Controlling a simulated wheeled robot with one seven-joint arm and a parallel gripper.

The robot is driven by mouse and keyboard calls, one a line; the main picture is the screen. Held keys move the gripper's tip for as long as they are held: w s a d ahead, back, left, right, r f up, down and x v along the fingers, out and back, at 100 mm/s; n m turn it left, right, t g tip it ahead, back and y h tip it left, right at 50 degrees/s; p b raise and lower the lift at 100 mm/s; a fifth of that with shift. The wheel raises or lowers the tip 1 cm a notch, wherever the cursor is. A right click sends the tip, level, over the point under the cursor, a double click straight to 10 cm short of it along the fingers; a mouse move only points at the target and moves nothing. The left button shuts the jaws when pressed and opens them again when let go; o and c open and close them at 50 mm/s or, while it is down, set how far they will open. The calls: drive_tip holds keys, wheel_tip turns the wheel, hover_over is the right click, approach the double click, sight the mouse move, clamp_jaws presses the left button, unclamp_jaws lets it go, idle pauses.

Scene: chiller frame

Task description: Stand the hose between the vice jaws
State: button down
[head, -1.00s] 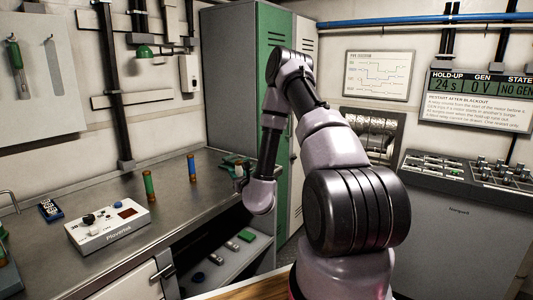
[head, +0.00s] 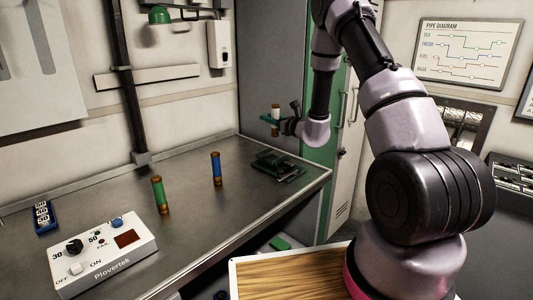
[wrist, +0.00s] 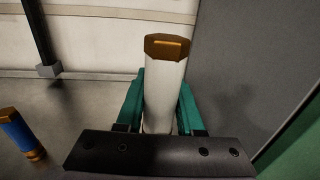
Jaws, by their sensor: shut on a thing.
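A white hose (wrist: 165,85) with a brass end fitting stands roughly upright between the teal fingers of my gripper (wrist: 161,102) in the wrist view. In the head view the white hose (head: 275,112) is small, held by my gripper (head: 271,119) above the back of the bench. The gripper is shut on it. The green vice (head: 279,166) sits low on the bench near its right end, below the gripper and apart from the hose. The gap between its jaws is hard to make out. The hose's lower end is hidden in the wrist view.
A blue hose (head: 216,168) and a green hose (head: 159,195) stand upright on the metal bench (head: 190,225), left of the vice. A white control box (head: 105,252) and a small blue block (head: 43,217) are at the front left. A tall cabinet stands behind my gripper.

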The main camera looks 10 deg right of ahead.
drive_tip(key=f, duration=0.5)
drive_tip(key=shift+w+a+f, duration=0.1)
drive_tip(key=shift+w+a, duration=0.05)
drive_tip(key=shift+a, duration=0.1)
drive_tip(key=shift+f, duration=2.15)
drive_tip(key=shift+f, duration=0.2)
drive_tip(key=c, duration=0.5)
unclamp_jaws()
drive_tip(key=shift+c, duration=0.2)
drive_tip(key=shift+r, duration=0.1)
